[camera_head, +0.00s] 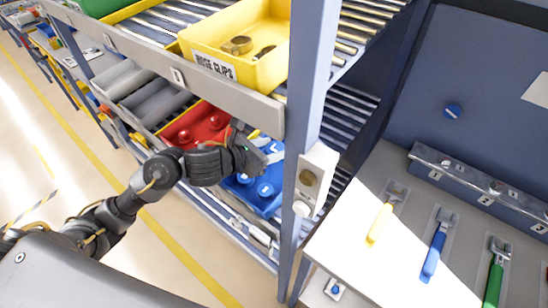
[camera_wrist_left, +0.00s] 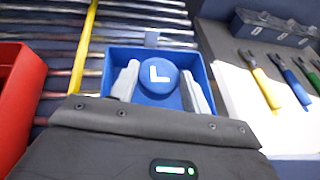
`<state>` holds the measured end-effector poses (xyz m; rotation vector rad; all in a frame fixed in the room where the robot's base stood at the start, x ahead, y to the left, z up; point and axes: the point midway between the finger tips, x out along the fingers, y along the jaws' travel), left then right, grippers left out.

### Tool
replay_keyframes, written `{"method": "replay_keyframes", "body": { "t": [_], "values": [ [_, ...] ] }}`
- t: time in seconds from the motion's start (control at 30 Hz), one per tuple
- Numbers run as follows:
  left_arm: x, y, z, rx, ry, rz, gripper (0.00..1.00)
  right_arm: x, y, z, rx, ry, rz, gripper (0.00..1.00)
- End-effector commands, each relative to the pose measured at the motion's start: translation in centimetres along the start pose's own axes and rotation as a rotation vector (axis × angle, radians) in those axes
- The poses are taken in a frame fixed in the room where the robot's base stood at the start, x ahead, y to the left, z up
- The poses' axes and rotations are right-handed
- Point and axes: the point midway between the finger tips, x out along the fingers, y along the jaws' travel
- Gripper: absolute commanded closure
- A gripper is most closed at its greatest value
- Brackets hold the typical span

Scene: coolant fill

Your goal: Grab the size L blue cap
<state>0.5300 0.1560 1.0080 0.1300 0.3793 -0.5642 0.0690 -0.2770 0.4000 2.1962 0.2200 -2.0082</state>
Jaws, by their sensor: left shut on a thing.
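The size L blue cap (camera_wrist_left: 158,78) is round with a white L on its top. In the left wrist view it sits between the two pale fingers of my left gripper (camera_wrist_left: 161,84), which is shut on it. The blue bin (camera_wrist_left: 206,72) surrounds the cap and fingers in that view. In the head view my left gripper (camera_head: 266,150) reaches into the lower shelf over the blue bin (camera_head: 267,206), where a few blue caps (camera_head: 264,189) show; the held cap is hard to make out there. My right gripper is not in view.
A red bin (camera_head: 197,128) with red caps stands left of the blue bin. A yellow hose clips bin (camera_head: 238,61) is on the shelf above. A blue-grey post (camera_head: 310,100) rises close to the gripper's right. A bench with coloured-handled tools (camera_head: 436,245) is at right.

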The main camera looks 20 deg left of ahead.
Motion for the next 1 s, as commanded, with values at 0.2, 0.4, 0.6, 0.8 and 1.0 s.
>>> {"method": "replay_keyframes", "body": {
  "t": [0.2, 0.4, 0.6, 0.8, 1.0],
  "values": [
    [-6.1, 3.0, 2.9, 0.012, 0.002, 0.008, 0.85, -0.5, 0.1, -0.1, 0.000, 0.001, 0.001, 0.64],
    [-9.9, 5.1, 3.0, 0.006, 0.003, 0.005, 0.85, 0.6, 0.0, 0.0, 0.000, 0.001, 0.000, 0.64],
    [-12.1, 6.3, 3.3, 0.002, 0.001, 0.004, 0.85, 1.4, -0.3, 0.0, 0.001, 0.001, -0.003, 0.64],
    [-13.2, 6.8, 3.6, 0.000, 0.000, 0.002, 0.85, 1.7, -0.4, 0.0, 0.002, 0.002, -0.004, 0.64],
    [-13.4, 6.8, 3.7, 0.000, -0.001, 0.000, 0.85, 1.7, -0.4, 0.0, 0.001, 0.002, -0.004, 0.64]
  ]
}}
